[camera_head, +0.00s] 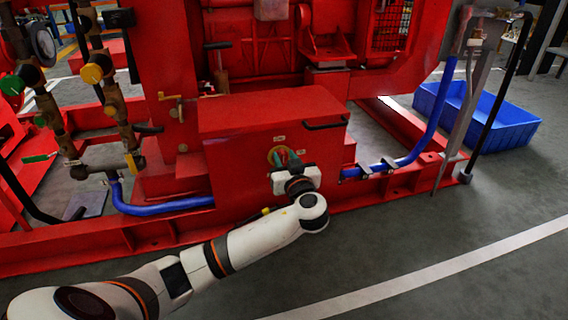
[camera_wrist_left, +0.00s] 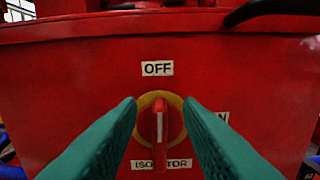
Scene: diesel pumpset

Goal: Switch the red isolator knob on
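The red isolator knob (camera_wrist_left: 160,122) sits on a round yellow plate on the front of a red box. Its handle stands upright, with its pale line pointing at the OFF label (camera_wrist_left: 157,68). The ON label (camera_wrist_left: 222,117) is to the right, partly hidden by a finger. The ISOLATOR label (camera_wrist_left: 161,164) is below. My left gripper (camera_wrist_left: 160,104) is open, with its green fingers on either side of the knob and gaps showing. In the head view my left gripper (camera_head: 285,158) is at the box front and partly covers the yellow plate (camera_head: 271,157). My right gripper is not in view.
The red box (camera_head: 235,150) has a black handle (camera_head: 326,124) near its top right. Blue hoses (camera_head: 165,207) run along the red base frame on both sides. Valves and pipes (camera_head: 105,85) stand at left. A blue crate (camera_head: 490,115) is on the floor at right.

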